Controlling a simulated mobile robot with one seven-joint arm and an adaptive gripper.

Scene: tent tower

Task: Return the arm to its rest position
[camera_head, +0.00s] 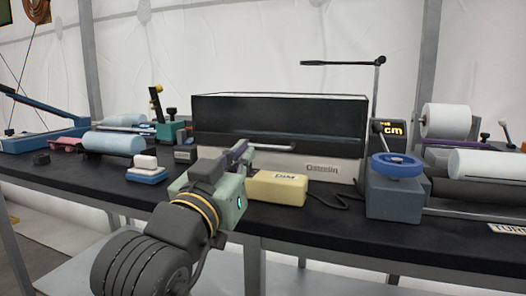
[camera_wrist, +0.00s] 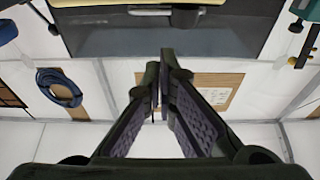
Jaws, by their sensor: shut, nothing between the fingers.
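My gripper (camera_head: 241,150) is in front of the boxy machine (camera_head: 335,168), which has a dark glass front and a pale lower panel. My arm reaches up to it from the lower left over the table's front edge. The purple-grey fingers lie close by the machine's handle (camera_head: 285,147); I cannot tell whether they touch it. In the wrist view my gripper (camera_wrist: 160,88) has its fingers converging, with nothing seen between them. The machine's dark glass (camera_wrist: 110,40) fills the top of that view.
On the black table (camera_head: 465,232) are a yellow block (camera_head: 275,188), a grey box with a blue wheel (camera_head: 397,166) and white rolls (camera_head: 446,120) at right. A blue roll (camera_head: 114,141) and a blue-white block (camera_head: 147,170) lie left. A thin black arm (camera_head: 343,62) stands behind.

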